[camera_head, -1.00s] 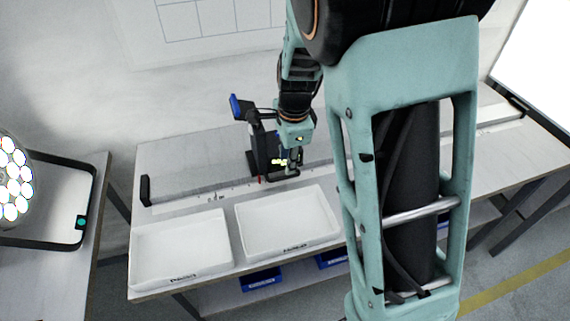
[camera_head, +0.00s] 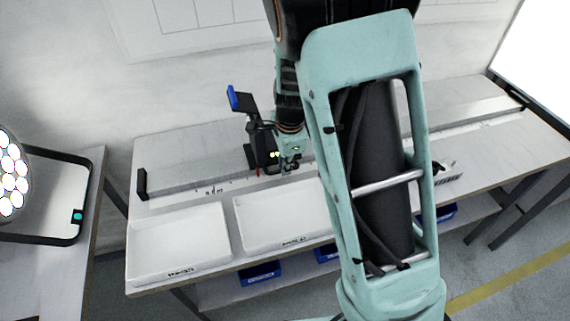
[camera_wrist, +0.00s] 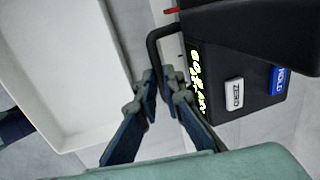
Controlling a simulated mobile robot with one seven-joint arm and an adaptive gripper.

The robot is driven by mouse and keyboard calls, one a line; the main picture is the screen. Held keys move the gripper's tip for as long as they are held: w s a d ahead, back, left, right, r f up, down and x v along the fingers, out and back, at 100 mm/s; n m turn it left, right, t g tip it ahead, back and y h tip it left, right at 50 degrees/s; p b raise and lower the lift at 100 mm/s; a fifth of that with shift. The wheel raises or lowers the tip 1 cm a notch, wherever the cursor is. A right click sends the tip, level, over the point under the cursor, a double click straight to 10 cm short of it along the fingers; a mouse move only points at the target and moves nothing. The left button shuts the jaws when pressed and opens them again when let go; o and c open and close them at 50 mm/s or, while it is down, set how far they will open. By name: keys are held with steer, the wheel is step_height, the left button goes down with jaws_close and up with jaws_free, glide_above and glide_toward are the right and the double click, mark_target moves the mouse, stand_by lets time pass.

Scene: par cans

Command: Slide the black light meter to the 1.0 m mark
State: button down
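The black light meter (camera_head: 258,146) stands on the long bench rail, left of its middle, with a blue-edged head (camera_head: 238,98) raised on an arm. In the wrist view its black body (camera_wrist: 245,50) shows a lit yellow-green readout, a white ZERO button, a blue HOLD button and a looped black handle (camera_wrist: 152,50). My gripper (camera_wrist: 160,88) has its fingers close together around the handle's bar, with the bar between the pads; it also shows in the head view (camera_head: 288,167). A red pointer (camera_head: 257,171) sits at the meter's foot. Scale lettering (camera_head: 213,191) left of it is too small to read surely.
Two white trays (camera_head: 178,206) (camera_head: 236,222) lie along the bench front, close to the scale. A black end stop (camera_head: 141,185) closes the rail's left end. My arm hides part of the rail; its right part (camera_head: 470,112) looks clear. A lamp (camera_head: 12,175) stands far left.

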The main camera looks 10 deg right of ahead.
stand_by(0.4)
steer(key=w+d+b, duration=0.1)
steer(key=w+d, duration=0.1)
steer(key=d, duration=0.9)
steer(key=w+d, duration=0.2)
steer(key=d, duration=0.9)
steer(key=w+d+b, duration=0.1)
steer(key=w+d, duration=0.1)
steer(key=d, duration=1)
steer(key=shift+w+d+b, duration=0.1)
steer(key=shift+w+b, duration=0.15)
steer(key=shift+b, duration=0.1)
steer(key=c, duration=2)
jaws_free()
steer(key=shift+f, duration=0.1)
steer(key=shift+c, duration=0.2)
steer(key=shift+w, duration=0.1)
step_height(320, 180, up, 12)
steer(key=s, duration=0.2)
steer(key=shift+d, duration=0.1)
